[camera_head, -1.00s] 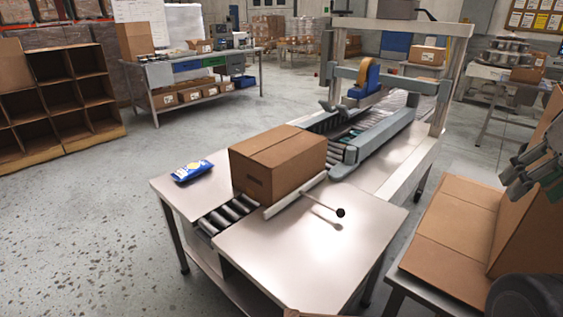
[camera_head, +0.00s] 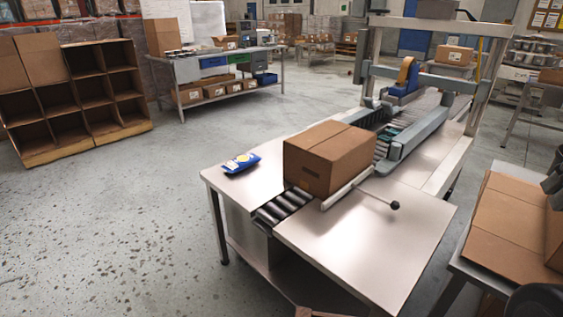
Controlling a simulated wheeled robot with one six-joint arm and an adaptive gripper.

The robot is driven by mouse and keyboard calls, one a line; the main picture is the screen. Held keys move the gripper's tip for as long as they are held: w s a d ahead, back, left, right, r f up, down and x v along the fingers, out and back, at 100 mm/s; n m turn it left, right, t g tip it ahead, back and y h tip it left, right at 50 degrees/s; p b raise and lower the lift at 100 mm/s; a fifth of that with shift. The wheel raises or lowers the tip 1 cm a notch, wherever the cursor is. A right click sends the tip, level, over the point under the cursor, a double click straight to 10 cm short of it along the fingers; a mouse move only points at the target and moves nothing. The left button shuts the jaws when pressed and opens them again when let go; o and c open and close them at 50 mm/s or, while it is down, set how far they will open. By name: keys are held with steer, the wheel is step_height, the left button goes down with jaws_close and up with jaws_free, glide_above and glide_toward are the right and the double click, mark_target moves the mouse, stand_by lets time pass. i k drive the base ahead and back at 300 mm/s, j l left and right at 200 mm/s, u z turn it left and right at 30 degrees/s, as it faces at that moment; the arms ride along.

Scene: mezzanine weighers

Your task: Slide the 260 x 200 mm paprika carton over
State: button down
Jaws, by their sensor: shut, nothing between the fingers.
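A closed brown carton (camera_head: 318,170) sits upright at the near end of the roller track, between the two steel table tops; no paprika label is readable on it. A pale bar (camera_head: 345,190) runs along its right lower side, with a rod ending in a black knob (camera_head: 395,205) over the right table top. My gripper (camera_head: 552,183) shows only in part at the right picture edge, well to the right of the carton and apart from it, with nothing seen in it. Its fingertips are largely cut off.
Bare rollers (camera_head: 277,208) lie in front of the carton. A gantry (camera_head: 430,70) with a tape wheel (camera_head: 407,75) stands over the track behind it. Brown cardboard (camera_head: 510,225) lies on a side table at right.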

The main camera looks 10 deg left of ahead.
mark_target(318, 177)
steer(key=i+j, duration=0.1)
steer(key=j, duration=0.55)
steer(key=i+j+z, duration=0.1)
steer(key=j, duration=0.55)
steer(key=i+j, duration=0.1)
steer(key=j, duration=0.55)
steer(key=i+j, duration=0.2)
steer(key=j, duration=0.15)
steer(key=i+j+z, duration=0.1)
steer(key=j, duration=0.25)
steer(key=i+j, duration=0.5)
steer(key=j, duration=0.2)
steer(key=i+j+z, duration=0.1)
steer(key=j, duration=0.25)
steer(key=i, duration=0.1)
